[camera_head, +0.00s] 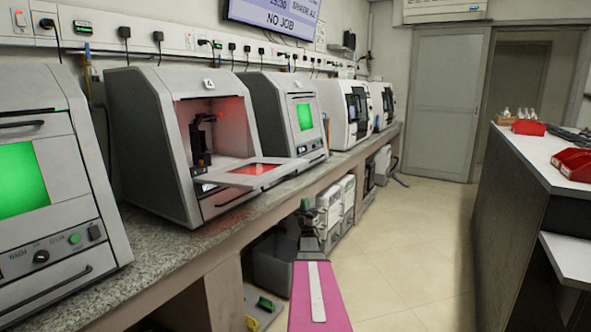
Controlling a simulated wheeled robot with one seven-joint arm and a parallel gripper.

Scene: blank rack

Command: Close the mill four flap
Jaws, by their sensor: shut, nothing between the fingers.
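The mill marked 4 (146,126) stands on the granite bench at left of centre. Its flap (240,178) is open, folded down and out toward the aisle, with a red-lit window in it. The chamber behind glows red and shows a dark spindle part. My gripper (305,205) is shut and empty, in front of the bench edge, to the right of and lower in the picture than the flap. It looks apart from the flap, though the depth between them is hard to judge.
A mill with a green window (60,190) stands at near left, another (285,112) just beyond mill four. White machines (345,108) stand farther along. Bins (275,262) sit under the bench. A dark counter (520,190) bounds the right; the tiled floor (410,235) between is clear.

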